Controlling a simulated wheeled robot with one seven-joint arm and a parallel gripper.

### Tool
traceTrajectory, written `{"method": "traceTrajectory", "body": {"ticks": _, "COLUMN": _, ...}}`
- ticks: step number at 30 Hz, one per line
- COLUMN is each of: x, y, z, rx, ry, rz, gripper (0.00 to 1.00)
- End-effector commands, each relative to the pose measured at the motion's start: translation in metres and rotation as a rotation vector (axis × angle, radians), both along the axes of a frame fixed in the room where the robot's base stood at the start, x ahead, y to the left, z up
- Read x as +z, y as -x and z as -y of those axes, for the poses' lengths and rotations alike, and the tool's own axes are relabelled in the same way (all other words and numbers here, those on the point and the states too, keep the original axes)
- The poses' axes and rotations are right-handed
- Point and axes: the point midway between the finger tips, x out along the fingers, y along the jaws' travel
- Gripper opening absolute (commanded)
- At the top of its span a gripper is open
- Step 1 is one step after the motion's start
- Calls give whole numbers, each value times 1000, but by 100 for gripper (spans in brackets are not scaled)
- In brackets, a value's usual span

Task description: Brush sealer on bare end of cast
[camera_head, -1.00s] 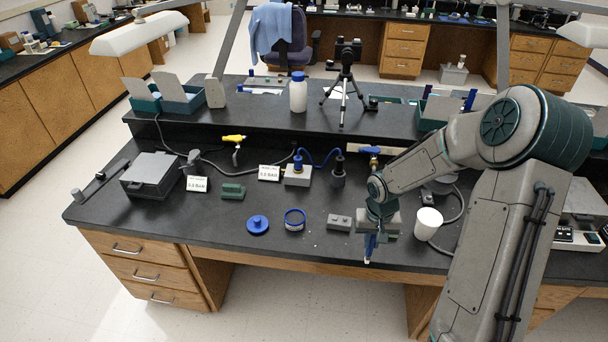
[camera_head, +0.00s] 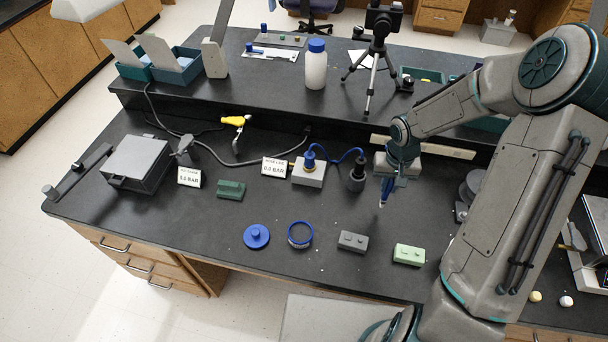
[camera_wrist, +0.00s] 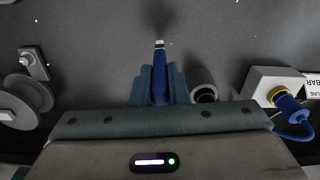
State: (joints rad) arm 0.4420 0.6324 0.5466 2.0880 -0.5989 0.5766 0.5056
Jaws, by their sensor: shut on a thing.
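My gripper (camera_head: 385,190) is shut on a slim blue brush (camera_wrist: 160,78), which points downward with a pale tip (camera_wrist: 159,43) over bare bench. An open dark jar with a blue rim (camera_head: 300,235) stands to the left and nearer the front edge. Its blue lid (camera_head: 256,236) lies beside it. Several small blocks with raised bumps could be casts: a grey one (camera_head: 353,241), a light green one (camera_head: 409,254) and a dark green one (camera_head: 231,189). I cannot tell which has a bare end. The brush tip is apart from all of them.
A black cylinder (camera_head: 356,178) stands close left of my gripper, joined by a blue hose to a pale box (camera_head: 309,172). A grey case (camera_head: 138,161) sits at the left. A raised shelf runs behind, with a white bottle (camera_head: 315,68) and a tripod (camera_head: 376,60).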

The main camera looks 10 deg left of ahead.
Motion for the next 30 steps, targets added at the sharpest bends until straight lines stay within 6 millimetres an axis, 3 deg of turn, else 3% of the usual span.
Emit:
{"method": "traceTrajectory", "body": {"ticks": 5, "x": 8, "y": 5, "z": -25, "rx": 232, "ry": 0, "rz": -1, "gripper": 0}}
{"method": "traceTrajectory", "body": {"ticks": 17, "x": 29, "y": 37, "z": -110, "rx": 1162, "ry": -2, "rz": -3, "gripper": 0}}
{"method": "traceTrajectory", "body": {"ticks": 30, "x": 52, "y": 90, "z": -188, "rx": 2191, "ry": -4, "rz": -4, "gripper": 0}}
